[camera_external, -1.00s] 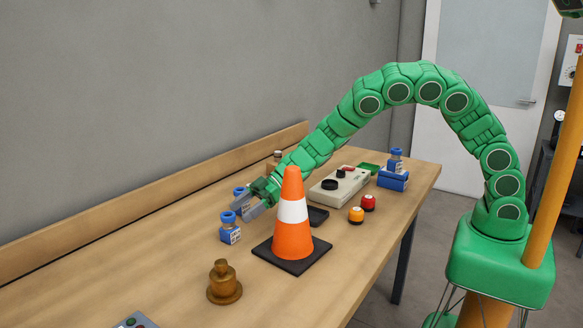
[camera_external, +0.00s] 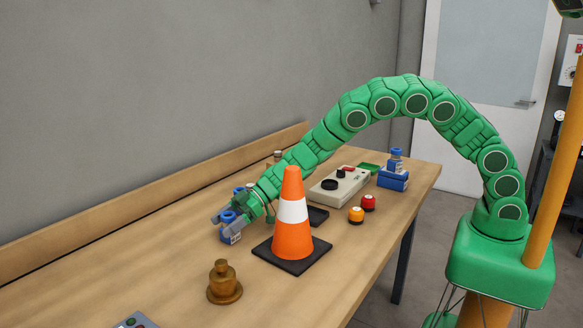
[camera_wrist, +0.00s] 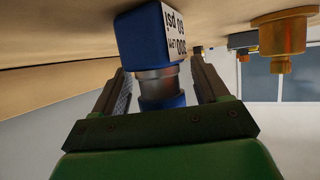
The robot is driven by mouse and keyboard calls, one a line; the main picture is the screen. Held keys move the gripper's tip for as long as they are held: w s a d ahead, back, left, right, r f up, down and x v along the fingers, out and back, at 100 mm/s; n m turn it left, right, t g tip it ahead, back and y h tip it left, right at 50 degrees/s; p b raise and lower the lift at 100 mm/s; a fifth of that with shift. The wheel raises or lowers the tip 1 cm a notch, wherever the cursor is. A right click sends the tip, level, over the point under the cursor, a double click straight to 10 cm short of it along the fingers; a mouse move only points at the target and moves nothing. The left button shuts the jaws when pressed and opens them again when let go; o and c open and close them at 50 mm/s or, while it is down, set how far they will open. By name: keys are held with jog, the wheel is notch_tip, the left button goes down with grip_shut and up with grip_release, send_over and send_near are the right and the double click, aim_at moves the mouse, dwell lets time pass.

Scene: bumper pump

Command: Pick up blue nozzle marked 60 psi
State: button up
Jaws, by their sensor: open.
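The blue nozzle (camera_external: 234,239) stands upright on the wooden table, left of the traffic cone. In the wrist view the nozzle (camera_wrist: 151,39) appears upside down, with a white label that reads 60 psi. My gripper (camera_external: 225,223) is at the nozzle's top end, with its grey fingers on either side of it. In the wrist view the open fingers (camera_wrist: 160,72) straddle the silver collar and blue cap, with a gap visible at the sides. The fingers partly hide the nozzle in the external view.
An orange-and-white cone (camera_external: 292,228) on a black base stands close right of my gripper. A second blue nozzle (camera_external: 239,190) is just behind. A brass fitting (camera_external: 224,283) stands in front.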

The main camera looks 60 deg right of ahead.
jog(key=shift+w+a+f, duration=0.15)
jog(key=shift+a+f, duration=0.05)
jog(key=shift+a, duration=0.15)
jog(key=shift+f, duration=0.1)
jog(key=c, duration=1.2)
